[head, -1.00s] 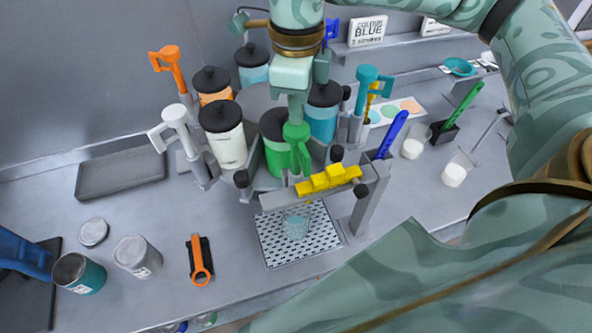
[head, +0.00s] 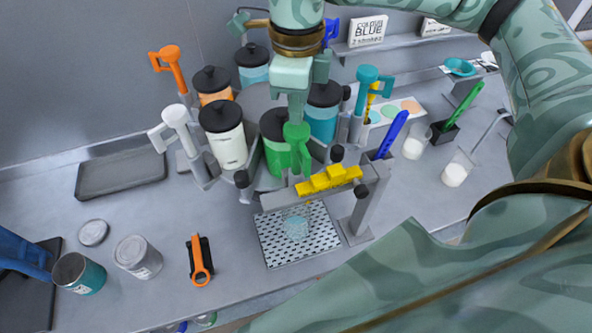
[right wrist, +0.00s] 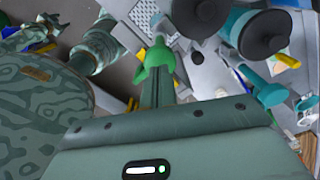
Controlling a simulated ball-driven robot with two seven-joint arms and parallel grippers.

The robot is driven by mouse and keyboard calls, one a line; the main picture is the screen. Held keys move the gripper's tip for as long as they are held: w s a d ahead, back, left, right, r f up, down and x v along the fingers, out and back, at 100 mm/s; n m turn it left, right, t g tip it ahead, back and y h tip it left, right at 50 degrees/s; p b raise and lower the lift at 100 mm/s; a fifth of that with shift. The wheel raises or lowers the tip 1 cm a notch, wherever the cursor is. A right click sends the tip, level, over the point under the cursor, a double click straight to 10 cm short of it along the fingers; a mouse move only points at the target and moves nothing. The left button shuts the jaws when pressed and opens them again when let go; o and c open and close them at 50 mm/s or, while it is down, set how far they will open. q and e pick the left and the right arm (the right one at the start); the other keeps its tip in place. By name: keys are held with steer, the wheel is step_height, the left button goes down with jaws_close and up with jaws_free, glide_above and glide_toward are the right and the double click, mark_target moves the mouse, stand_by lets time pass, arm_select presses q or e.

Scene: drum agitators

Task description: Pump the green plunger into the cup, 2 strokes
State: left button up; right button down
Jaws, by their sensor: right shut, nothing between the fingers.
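The green plunger (head: 300,152) stands at the green canister (head: 274,158) with the black lid; its head also shows in the right wrist view (right wrist: 156,57). My right gripper (head: 295,116) is shut and empty, directly above the plunger's head, seemingly touching its top. The contact itself is hard to see. A clear cup (head: 295,226) with a bluish tint stands on the perforated drip tray (head: 270,250), below and in front of the plunger. My left gripper does not show.
A yellow stepped bar (head: 328,180) spans above the cup. White (head: 174,118), orange (head: 170,54) and teal (head: 367,75) plungers surround the carousel. A grey tray (head: 120,176) lies at the left.

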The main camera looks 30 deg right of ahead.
mark_target(297, 128)
steer(key=shift+f, duration=0.2)
steer(key=shift+f+b, duration=2.4)
steer(key=shift+f, duration=0.45)
steer(key=shift+r+p, duration=2.35)
steer(key=shift+r, duration=0.75)
steer(key=shift+f, duration=0.25)
